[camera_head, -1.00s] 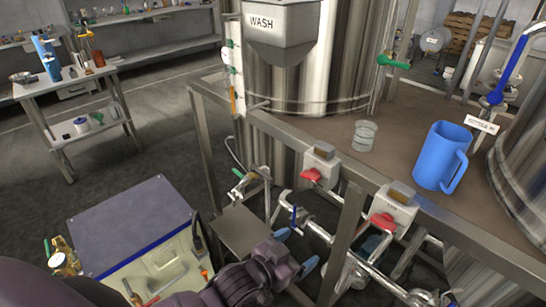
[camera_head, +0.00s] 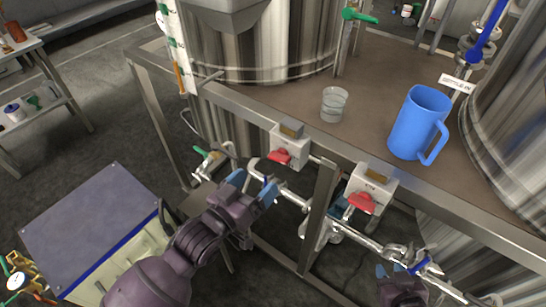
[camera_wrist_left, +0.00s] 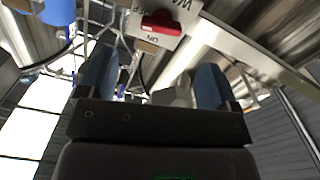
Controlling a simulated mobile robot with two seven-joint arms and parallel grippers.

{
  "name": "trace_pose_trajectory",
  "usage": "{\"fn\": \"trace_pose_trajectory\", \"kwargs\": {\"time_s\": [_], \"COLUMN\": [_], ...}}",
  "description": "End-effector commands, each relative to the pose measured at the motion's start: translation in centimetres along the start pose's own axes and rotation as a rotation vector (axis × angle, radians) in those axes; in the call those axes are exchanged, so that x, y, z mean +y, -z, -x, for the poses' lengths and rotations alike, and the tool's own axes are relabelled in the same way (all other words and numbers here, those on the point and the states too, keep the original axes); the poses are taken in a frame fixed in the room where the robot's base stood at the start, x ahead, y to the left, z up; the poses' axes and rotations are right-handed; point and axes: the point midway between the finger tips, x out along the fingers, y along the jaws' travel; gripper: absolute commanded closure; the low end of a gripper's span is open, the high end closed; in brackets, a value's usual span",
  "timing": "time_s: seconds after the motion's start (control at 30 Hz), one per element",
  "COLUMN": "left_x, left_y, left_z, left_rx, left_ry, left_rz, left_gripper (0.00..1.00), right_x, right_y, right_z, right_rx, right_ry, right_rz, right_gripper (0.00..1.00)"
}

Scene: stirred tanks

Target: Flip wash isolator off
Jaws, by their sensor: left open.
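Two pale isolator boxes with red handles hang on the steel frame's front rail: a left box (camera_head: 289,140) and a right box (camera_head: 371,186). The left wrist view shows one box (camera_wrist_left: 182,14) upside down, its label beginning "WA", with a red handle (camera_wrist_left: 161,24) lying across it and "ON" beside it. My left gripper (camera_head: 250,184) is open and empty, just below and left of the left box. Its blue fingers (camera_wrist_left: 154,82) stand apart, with the red handle beyond them and not touching. My right gripper (camera_head: 400,272) is low at the right; its jaw opening is unclear.
A blue jug (camera_head: 412,125) and a clear beaker (camera_head: 334,104) stand on the brown deck (camera_head: 375,75). Pipes with valves run below the rail, around a frame post (camera_head: 320,215). A grey-topped cabinet (camera_head: 90,225) stands at the lower left. Open floor lies behind it.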

Motion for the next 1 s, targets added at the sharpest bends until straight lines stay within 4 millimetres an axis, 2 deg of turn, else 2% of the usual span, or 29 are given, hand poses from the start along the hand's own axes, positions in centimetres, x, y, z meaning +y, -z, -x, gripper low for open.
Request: {"fn": "trace_pose_trajectory", "kwargs": {"time_s": [0.1,0.3,0.5,0.67,0.93,0.97,1.0], "left_x": [0.0,0.0,0.0,0.0,0.0,0.0,0.0], "left_y": [0.1,0.1,0.0,0.0,0.0,0.0,0.0], "left_z": [-2.2,-5.5,-7.8,-8.5,-8.6,-8.6,-8.6], "left_rx": [0.002,0.001,0.0,0.0,-0.001,-0.001,-0.001], "left_ry": [-0.001,-0.001,0.0,0.0,0.001,0.001,0.001], "left_rz": [0.0,-0.001,-0.001,-0.002,-0.001,-0.001,-0.002], "left_gripper": [0.15,0.15,0.15,0.15,0.15,0.16,0.23], "right_x": [0.1,0.1,0.0,-0.1,-0.2,-0.2,-0.1], "right_y": [-0.2,0.5,1.2,1.5,1.1,1.1,0.9], "right_z": [0.2,0.1,-0.2,-0.3,-0.3,-0.3,-0.3], "right_rx": [-0.007,0.007,0.021,0.027,0.02,0.018,0.015], "right_ry": [-0.001,0.0,0.001,0.002,0.002,0.002,0.001], "right_rz": [0.001,0.002,0.003,0.001,-0.003,-0.003,-0.003], "right_gripper": [0.64,0.64,0.64,0.64,0.64,0.64,0.64]}}
